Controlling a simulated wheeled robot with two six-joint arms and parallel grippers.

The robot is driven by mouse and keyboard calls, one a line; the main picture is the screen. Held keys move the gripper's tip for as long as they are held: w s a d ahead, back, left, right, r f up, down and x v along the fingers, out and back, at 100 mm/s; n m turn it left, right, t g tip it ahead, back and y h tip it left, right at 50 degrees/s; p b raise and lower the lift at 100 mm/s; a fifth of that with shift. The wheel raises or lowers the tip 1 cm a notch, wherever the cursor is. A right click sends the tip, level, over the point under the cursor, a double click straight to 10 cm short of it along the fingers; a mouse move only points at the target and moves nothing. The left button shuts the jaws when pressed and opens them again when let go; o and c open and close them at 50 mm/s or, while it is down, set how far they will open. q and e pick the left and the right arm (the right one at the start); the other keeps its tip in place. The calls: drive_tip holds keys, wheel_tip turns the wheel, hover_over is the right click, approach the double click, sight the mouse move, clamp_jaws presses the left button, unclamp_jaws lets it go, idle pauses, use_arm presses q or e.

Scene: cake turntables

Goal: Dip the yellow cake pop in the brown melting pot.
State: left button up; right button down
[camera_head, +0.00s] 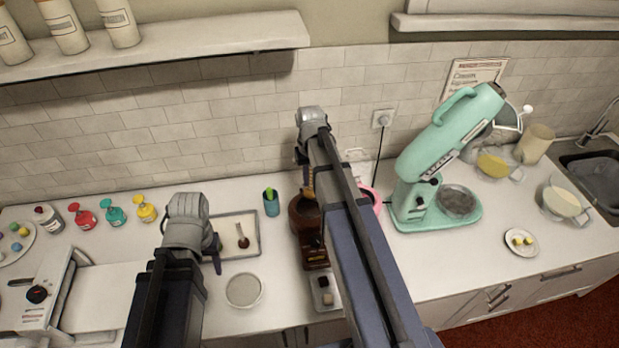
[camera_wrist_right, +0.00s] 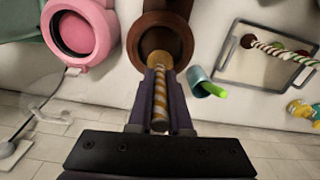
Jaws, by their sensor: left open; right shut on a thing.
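The brown melting pot (camera_head: 303,216) stands on the counter near the middle, partly behind my right arm in the head view. Its round opening faces up in the right wrist view (camera_wrist_right: 137,42). My right gripper (camera_wrist_right: 160,76) is shut on a gold-and-white striped stick (camera_wrist_right: 160,103). The stick's far end points into the pot's opening. My left gripper (camera_head: 213,250) is open and empty, beside the grey tray's left edge.
The grey tray (camera_head: 240,257) holds a brown-coated pop on a stick. A teal cup (camera_head: 271,204) stands between tray and pot. A pink pot (camera_wrist_right: 75,34) is on the pot's other side. A white bowl (camera_head: 244,290) and a mint mixer (camera_head: 435,215) stand nearby.

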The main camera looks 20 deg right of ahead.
sight(310, 189)
wheel_tip(310, 189, down, 11)
drive_tip(key=b, duration=1)
drive_tip(key=shift+b, duration=0.4)
drive_tip(key=shift+f, duration=0.3)
drive_tip(key=shift+f+b, duration=0.4)
drive_tip(key=shift+b, duration=0.2)
drive_tip(key=shift+r, duration=0.25)
idle(0.4)
drive_tip(key=shift+r+p, duration=2.95)
drive_tip(key=shift+p, duration=0.25)
